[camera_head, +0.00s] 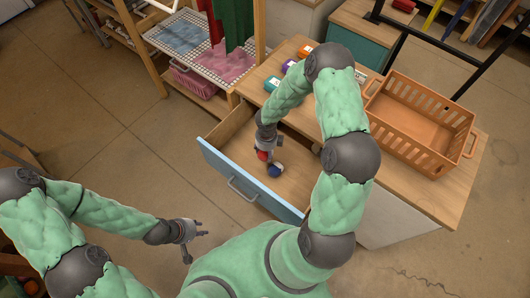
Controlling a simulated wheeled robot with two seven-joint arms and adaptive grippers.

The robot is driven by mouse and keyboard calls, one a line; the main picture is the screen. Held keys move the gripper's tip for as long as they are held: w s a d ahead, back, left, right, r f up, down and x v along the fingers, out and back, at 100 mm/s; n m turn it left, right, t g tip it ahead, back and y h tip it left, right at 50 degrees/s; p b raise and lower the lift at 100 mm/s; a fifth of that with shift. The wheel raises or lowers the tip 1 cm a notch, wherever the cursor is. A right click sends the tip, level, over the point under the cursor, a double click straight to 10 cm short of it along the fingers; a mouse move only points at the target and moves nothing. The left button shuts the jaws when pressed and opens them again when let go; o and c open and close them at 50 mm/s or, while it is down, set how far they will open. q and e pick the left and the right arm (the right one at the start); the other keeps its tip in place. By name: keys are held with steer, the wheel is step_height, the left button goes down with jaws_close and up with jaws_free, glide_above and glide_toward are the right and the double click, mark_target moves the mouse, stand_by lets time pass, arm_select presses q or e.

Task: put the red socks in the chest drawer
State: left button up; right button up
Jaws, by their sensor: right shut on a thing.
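The chest drawer (233,136) is pulled out, with a light blue front and a handle. My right gripper (267,156) is down inside the drawer, shut on the red socks (262,155), which show as a small red ball partly hidden by the fingers. A dark blue ball (276,170), perhaps rolled socks, is right beside them in the drawer. I cannot tell whether the red socks touch the drawer bottom. My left gripper (197,246) is open and empty, over the floor in front of the drawer.
An orange slotted basket (420,124) stands on the wooden top at the right. Several small coloured boxes (272,84) are along the back of the top. A rack (208,72) with cloths stands behind, left of the chest. A pink basket (194,82) is below it.

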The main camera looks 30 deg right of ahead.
steer(key=w+f, duration=0.1)
steer(key=w+d+f+b, duration=0.1)
steer(key=f, duration=0.1)
steer(key=w+f, duration=0.2)
steer(key=shift+d+f+b, duration=0.2)
steer(key=shift+d+b, duration=0.05)
steer(key=shift+b, duration=0.1)
steer(key=shift+w+d+f+b, duration=0.1)
steer(key=shift+w+f+b, duration=0.1)
steer(key=shift+f+b, duration=1.25)
steer(key=shift+f+p, duration=0.3)
steer(key=shift+f, duration=0.05)
steer(key=shift+f, duration=0.15)
steer(key=o, duration=1.1)
steer(key=shift+o, duration=0.2)
step_height(320, 180, up, 12)
steer(key=p, duration=0.7)
steer(key=shift+r+p, duration=0.2)
steer(key=shift+p, duration=0.2)
